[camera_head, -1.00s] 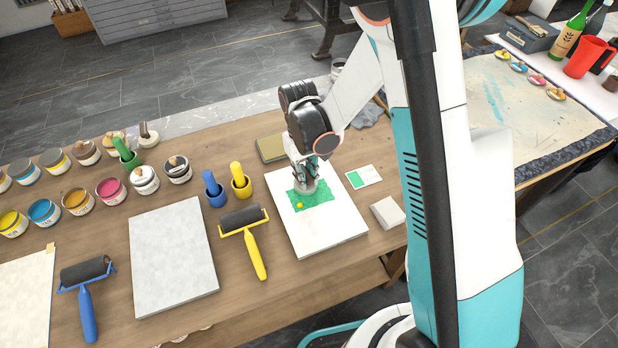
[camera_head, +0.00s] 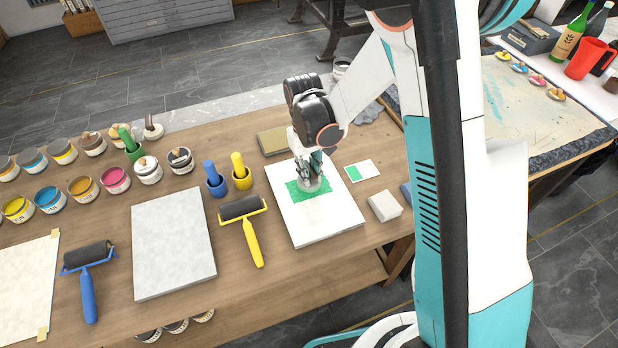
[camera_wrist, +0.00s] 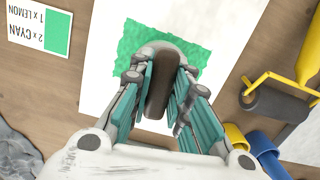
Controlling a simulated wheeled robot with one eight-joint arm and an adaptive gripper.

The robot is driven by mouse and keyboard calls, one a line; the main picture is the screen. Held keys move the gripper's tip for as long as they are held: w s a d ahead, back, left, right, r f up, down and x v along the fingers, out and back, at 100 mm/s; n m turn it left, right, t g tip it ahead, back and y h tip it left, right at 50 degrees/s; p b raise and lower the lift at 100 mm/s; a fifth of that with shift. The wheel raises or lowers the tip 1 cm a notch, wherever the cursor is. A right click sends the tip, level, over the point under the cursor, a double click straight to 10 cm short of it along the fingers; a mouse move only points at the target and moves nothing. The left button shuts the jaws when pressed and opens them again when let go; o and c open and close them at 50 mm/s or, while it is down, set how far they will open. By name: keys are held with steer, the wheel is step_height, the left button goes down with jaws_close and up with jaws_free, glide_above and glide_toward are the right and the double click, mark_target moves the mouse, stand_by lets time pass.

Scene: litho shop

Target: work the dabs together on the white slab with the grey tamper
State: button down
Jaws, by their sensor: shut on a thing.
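The white slab (camera_head: 330,224) lies on the wooden table. A ragged bright green patch of ink (camera_head: 296,194) spreads on it; it also shows in the wrist view (camera_wrist: 132,42). No separate dab shows on the slab now. My gripper (camera_head: 311,172) is over the patch, its fingers closed around the dark upright handle of the grey tamper (camera_wrist: 158,85). The tamper's round grey foot (camera_head: 311,186) is down at the green patch. Whether it presses on the slab I cannot tell, and the ink beneath it is hidden.
A colour card (camera_head: 362,170) reads two cyan, one lemon, with a green swatch. A whitish block (camera_head: 384,206) stands right of the slab. A grey slab (camera_head: 173,245) and ink tins lie farther left.

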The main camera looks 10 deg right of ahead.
step_height(320, 180, up, 8)
steer(key=p, duration=0.3)
steer(key=shift+s+a+f, duration=0.1)
steer(key=shift+s+f, duration=0.05)
